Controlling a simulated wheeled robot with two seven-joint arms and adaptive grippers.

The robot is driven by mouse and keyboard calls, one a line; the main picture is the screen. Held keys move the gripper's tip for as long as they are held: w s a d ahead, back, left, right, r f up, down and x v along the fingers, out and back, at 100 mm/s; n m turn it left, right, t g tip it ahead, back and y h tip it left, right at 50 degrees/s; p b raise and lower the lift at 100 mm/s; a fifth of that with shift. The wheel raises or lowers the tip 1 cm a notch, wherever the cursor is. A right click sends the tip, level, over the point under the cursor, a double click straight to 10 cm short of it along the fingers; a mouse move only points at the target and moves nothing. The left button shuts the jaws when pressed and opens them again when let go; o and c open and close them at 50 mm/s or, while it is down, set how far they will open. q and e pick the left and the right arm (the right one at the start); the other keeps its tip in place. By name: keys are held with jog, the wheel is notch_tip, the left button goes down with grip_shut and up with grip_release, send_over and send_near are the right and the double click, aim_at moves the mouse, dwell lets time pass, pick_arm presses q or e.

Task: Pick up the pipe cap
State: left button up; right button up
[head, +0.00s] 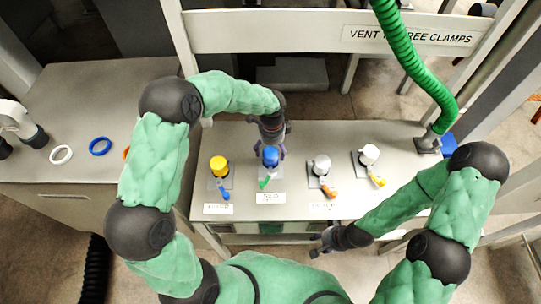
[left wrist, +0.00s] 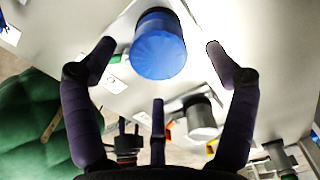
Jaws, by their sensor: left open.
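Several capped pipe fittings stand in a row on the grey bench. The blue pipe cap (head: 270,157) sits upright on the second stand from the left, with a green handle in front. My left gripper (head: 269,148) is just above and around the blue cap. In the left wrist view the blue cap (left wrist: 158,52) lies between the two spread fingers, with a gap on both sides. The left gripper is open and empty. My right gripper (head: 323,246) is low near the bench's front edge, away from the caps; its finger state is unclear.
A yellow cap (head: 219,164) stands left of the blue one; two white-grey caps (head: 321,162) (head: 369,153) stand to the right. A green hose (head: 415,60) meets the bench at right. Rings, blue (head: 100,146) and white (head: 61,154), lie on the left table.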

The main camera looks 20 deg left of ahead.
aim_at(272, 152)
pick_arm(q)
notch_tip(272, 152, down, 3)
jog(key=shift+f+b, duration=0.1)
jog(key=shift+b, duration=0.2)
jog(key=c, duration=1.3)
jog(key=shift+w+r+p, duration=0.1)
jog(key=shift+r+p, duration=0.2)
jog(key=shift+r, duration=0.45)
notch_tip(272, 152, up, 2)
jog(key=shift+r+p, duration=0.15)
jog(key=shift+p, duration=0.2)
jog(key=s+d+r, duration=0.1)
jog(key=s+r, duration=0.2)
jog(key=s, duration=0.1)
jog(key=s+d+r+p, duration=0.1)
jog(key=s+r, duration=0.2)
jog(key=s, duration=0.2)
jog(key=s+d+r+p, duration=0.1)
jog(key=s+r, duration=0.2)
jog(key=s, duration=0.1)
jog(key=shift+s+d+r, duration=0.15)
jog(key=shift+s+r, duration=0.05)
jog(key=shift+s, duration=0.15)
